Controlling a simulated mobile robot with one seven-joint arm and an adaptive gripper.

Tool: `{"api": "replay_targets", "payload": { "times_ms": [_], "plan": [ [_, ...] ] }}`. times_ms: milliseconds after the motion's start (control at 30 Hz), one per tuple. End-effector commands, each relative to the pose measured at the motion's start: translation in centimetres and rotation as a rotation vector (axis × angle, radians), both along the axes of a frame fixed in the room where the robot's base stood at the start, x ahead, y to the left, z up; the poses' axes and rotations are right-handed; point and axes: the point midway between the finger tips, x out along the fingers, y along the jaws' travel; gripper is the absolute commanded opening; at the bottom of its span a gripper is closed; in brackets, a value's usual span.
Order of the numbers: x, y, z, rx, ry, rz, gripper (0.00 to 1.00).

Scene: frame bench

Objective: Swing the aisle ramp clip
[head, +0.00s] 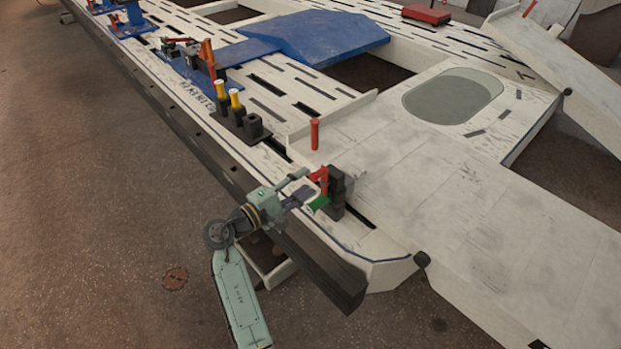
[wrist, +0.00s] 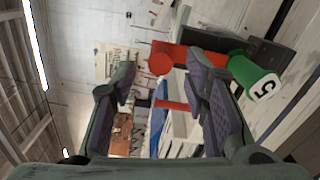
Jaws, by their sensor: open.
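The clip at the ramp's near corner has a red lever (head: 321,178) on a black block (head: 336,187), with a green tag (head: 319,203) low on its front. In the wrist view the red lever (wrist: 185,58) reaches left from the dark block, its round end facing me, just beyond my fingertips. The green tag (wrist: 245,70) there bears a 5 and lies beside the right finger. My gripper (head: 299,196) is open, close in front of the clip; its two purple-padded fingers (wrist: 162,92) stand apart with nothing held. Contact with the lever cannot be told.
A red post (head: 314,133) stands behind the clip on the white slotted frame (head: 300,90). A black holder (head: 240,122) with yellow-topped pegs is further up the edge. A broad pale ramp (head: 470,220) lies to the right.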

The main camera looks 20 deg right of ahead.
Motion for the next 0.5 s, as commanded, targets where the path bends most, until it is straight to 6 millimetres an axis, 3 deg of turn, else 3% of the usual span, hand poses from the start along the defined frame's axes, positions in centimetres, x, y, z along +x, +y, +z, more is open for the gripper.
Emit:
{"api": "replay_targets", "payload": {
  "times_ms": [200, 500],
  "plan": [
    [-1.0, 3.0, 0.0, 0.0, 0.0, 0.002, 0.41],
    [-1.3, 3.6, 0.0, 0.0, 0.0, 0.0, 0.41]
  ]
}}
